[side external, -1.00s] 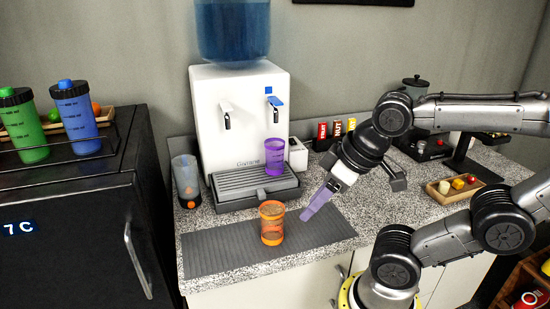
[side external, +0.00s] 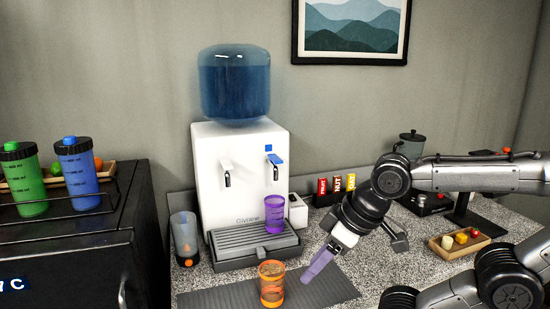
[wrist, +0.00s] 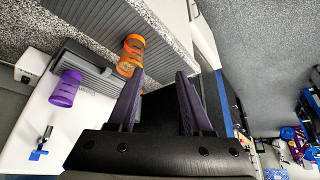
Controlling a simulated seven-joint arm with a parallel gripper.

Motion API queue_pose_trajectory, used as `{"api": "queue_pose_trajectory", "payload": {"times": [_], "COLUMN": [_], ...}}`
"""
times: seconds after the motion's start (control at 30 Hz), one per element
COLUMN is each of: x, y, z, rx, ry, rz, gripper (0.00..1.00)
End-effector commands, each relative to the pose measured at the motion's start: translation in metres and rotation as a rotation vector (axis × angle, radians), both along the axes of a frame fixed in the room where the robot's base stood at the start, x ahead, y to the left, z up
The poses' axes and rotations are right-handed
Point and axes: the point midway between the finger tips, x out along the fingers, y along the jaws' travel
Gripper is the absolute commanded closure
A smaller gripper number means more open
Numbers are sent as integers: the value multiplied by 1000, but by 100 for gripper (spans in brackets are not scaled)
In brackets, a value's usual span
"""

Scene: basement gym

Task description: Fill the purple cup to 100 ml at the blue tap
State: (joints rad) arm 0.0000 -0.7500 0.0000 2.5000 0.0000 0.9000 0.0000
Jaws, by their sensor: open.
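The purple cup (side external: 275,214) stands upright on the dispenser's grey drip tray (side external: 236,262), below the blue tap (side external: 274,160). I cannot tell how much water is in it. In the wrist view the purple cup (wrist: 66,89) is left of my fingers, and the blue tap (wrist: 40,147) is at the lower left. My gripper (side external: 312,277), with purple fingers, is in front and to the right of the cup, apart from it. In the wrist view my gripper (wrist: 160,76) is open, with nothing between its fingers.
An orange cup (side external: 271,285) stands on the grey mat (side external: 220,298), close to my fingers. A clear dark-based bottle (side external: 184,238) stands left of the tray. A second tap (side external: 226,170) is on the white dispenser (side external: 240,150). A small food tray (side external: 455,251) is at right.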

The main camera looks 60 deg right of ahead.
Motion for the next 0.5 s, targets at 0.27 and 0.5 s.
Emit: {"api": "queue_pose_trajectory", "payload": {"times": [0.27,0.5], "x": [0,-1], "y": [0,-1], "z": [0,0], "rx": [0,12], "ry": [0,6], "rz": [0,-30], "gripper": [50,81]}}
